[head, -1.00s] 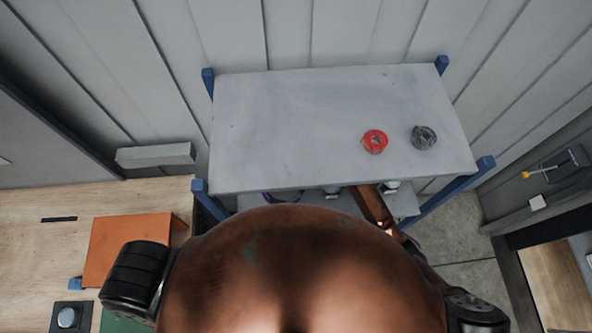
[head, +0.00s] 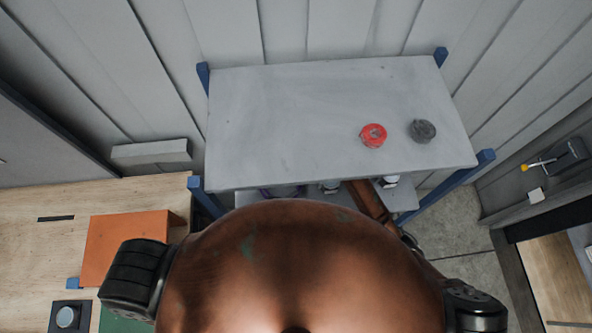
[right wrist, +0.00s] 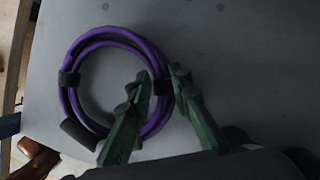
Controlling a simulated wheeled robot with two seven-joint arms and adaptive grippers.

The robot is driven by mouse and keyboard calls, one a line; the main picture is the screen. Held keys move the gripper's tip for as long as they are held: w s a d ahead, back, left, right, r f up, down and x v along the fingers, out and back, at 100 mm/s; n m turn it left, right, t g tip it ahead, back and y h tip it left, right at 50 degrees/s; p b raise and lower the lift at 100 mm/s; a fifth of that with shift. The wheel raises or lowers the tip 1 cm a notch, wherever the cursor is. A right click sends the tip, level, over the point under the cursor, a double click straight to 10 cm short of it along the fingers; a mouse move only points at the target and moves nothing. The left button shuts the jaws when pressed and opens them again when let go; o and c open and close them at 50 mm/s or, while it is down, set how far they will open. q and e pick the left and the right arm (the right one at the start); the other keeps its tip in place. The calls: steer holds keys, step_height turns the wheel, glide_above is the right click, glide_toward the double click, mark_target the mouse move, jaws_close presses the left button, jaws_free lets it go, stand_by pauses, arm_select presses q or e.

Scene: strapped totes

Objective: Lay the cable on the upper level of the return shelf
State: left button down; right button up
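The cable (right wrist: 70,103) is a purple coil with dark straps, seen in the right wrist view over a grey surface. My right gripper (right wrist: 162,80) has its two green fingers on either side of the coil's right side, close against a strap. It looks shut on the coil; whether the coil touches the surface below I cannot tell. In the head view only a sliver of purple shows under the front edge of the return shelf's upper level (head: 290,115), and my right gripper is hidden there. My left gripper is in neither view.
A red tape roll (head: 373,135) and a dark grey roll (head: 423,131) lie on the right part of the upper level; its left and middle are clear. Blue posts (head: 206,198) stand at its corners. A wooden table (head: 40,245) with an orange object (head: 125,245) is at left.

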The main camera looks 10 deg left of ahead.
steer(key=o, duration=0.4)
steer(key=shift+a, duration=0.1)
steer(key=shift+o, duration=0.2)
steer(key=shift+r, duration=0.95)
steer(key=s+d+b, duration=0.1)
steer(key=s+d, duration=0.1)
steer(key=d, duration=0.1)
steer(key=s+d+b, duration=0.2)
steer(key=s, duration=0.1)
steer(key=s+d+b, duration=0.1)
steer(key=s+d, duration=0.1)
steer(key=d, duration=0.1)
steer(key=shift+s+d+r+b, duration=0.15)
steer(key=shift+s+d+b, duration=0.1)
steer(key=shift+d+b, duration=0.1)
steer(key=shift+s+d+r, duration=0.1)
steer(key=shift+s+d, duration=0.3)
